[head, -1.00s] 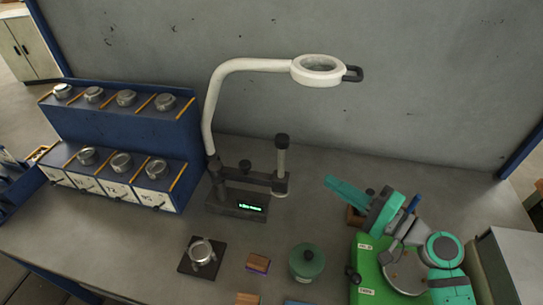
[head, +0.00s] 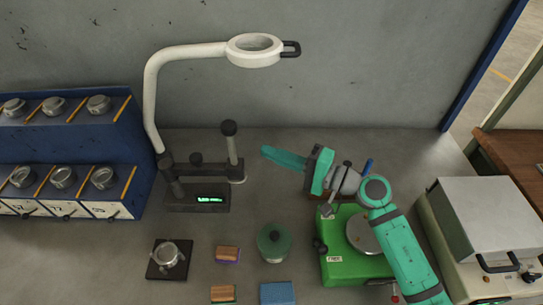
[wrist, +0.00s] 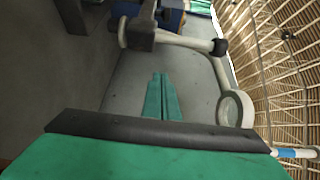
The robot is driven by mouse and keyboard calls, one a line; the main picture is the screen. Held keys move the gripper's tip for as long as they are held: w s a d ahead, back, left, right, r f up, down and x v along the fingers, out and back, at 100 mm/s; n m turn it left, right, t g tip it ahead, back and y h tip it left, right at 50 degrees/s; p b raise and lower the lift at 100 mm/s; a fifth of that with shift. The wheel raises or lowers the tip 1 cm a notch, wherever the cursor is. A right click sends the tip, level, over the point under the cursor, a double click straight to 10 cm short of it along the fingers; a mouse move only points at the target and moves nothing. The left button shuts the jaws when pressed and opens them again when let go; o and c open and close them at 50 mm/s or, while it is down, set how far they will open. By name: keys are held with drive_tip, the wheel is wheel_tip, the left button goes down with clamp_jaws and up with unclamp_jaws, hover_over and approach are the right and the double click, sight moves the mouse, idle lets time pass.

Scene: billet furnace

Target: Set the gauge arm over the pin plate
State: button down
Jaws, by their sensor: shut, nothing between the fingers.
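The gauge stand (head: 198,198) has a dark base with a green display. Its dark gauge arm (head: 205,170) reaches right to a pale upright barrel with a black knob (head: 229,128). The pin plate (head: 157,272) is a dark square on the bench front left, with a silver ring part (head: 171,254) on it. The gauge arm is behind and right of the plate, not over it. My gripper (head: 268,153) is shut and empty, its teal fingers pointing left, a short way right of the barrel. In the wrist view my shut fingers (wrist: 160,90) point toward the dark gauge arm (wrist: 140,38), apart from it.
A white magnifier lamp (head: 253,61) arches above the stand. Blue racks (head: 130,130) with ring parts stand left. A green lidded pot (head: 273,245), small blocks (head: 227,254) and a blue block (head: 277,293) lie in front. A green machine (head: 340,268) stands beneath my arm.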

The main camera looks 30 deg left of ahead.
drive_tip(key=s+a, duration=0.4)
drive_tip(key=a, duration=0.1)
drive_tip(key=shift+a, duration=0.25)
idle(0.3)
drive_tip(key=shift+d+f, duration=0.15)
idle(0.3)
drive_tip(key=shift+s+m+t, duration=0.25)
drive_tip(key=shift+m+t, duration=0.05)
drive_tip(key=shift+t, duration=0.2)
